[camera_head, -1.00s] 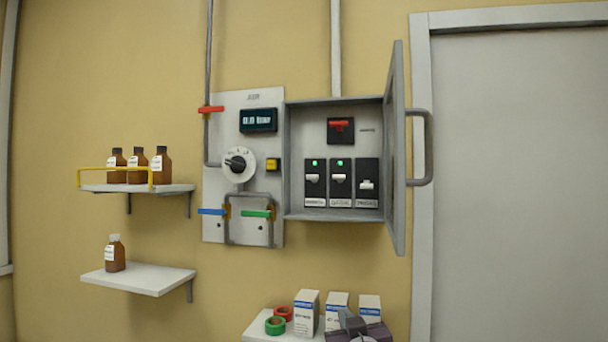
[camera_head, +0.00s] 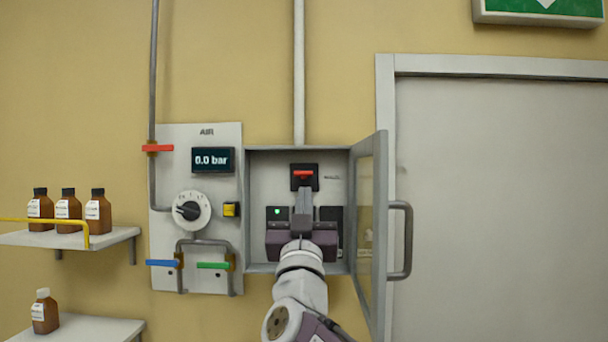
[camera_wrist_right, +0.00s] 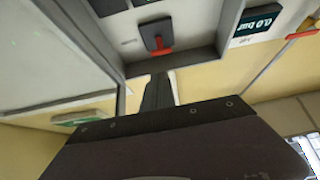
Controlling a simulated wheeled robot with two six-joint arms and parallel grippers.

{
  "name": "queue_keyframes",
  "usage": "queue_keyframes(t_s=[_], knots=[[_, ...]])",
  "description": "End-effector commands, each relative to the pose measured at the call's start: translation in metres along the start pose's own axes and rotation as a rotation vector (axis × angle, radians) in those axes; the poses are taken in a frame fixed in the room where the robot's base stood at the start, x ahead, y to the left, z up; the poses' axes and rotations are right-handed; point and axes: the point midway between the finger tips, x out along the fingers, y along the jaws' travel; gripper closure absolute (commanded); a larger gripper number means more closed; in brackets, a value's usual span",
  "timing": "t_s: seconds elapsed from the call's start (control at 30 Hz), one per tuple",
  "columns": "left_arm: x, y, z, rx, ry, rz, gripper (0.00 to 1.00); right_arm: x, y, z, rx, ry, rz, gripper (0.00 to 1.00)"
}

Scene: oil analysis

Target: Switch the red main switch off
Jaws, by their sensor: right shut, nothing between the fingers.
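The red main switch (camera_head: 303,174) is a red handle on a black plate, high inside the open grey switch box (camera_head: 260,157) on the wall. It also shows in the right wrist view (camera_wrist_right: 158,45). My right gripper (camera_head: 304,191) is shut and empty, its fingertips just below the red handle in the head view. In the right wrist view the closed fingers (camera_wrist_right: 158,80) point at the switch. I cannot tell whether they touch it. The gripper hides much of the lower breakers; one green light (camera_head: 277,211) shows at the left. My left gripper is out of view.
The box's glazed door (camera_head: 370,230) stands open on the right, close to my right arm. A panel (camera_head: 225,270) with a dial (camera_head: 190,211), a 0.0 bar display (camera_head: 213,160) and coloured valve handles is on the left. Brown bottles stand on shelves farther left.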

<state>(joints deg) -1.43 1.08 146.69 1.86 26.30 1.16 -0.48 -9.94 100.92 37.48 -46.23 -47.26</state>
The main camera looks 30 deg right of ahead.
Motion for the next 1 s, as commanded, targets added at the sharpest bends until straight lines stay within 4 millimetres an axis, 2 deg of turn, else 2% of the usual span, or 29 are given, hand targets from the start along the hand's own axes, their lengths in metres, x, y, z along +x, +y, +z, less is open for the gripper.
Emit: queue_keyframes(t_s=[0.3, 0.5, 0.67, 1.0], knots=[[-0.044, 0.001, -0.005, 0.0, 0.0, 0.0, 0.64, 0.061, 0.0, -0.005, -0.002, -0.003, 0.001, 1.0], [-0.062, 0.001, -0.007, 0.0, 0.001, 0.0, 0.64, 0.09, 0.0, -0.003, -0.001, -0.002, -0.001, 1.0], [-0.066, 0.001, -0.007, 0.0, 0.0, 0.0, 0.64, 0.098, 0.0, -0.001, -0.001, -0.002, -0.001, 1.0], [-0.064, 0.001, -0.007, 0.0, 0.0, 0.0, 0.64, 0.097, 0.0, 0.001, 0.0, -0.001, -0.001, 1.0]])
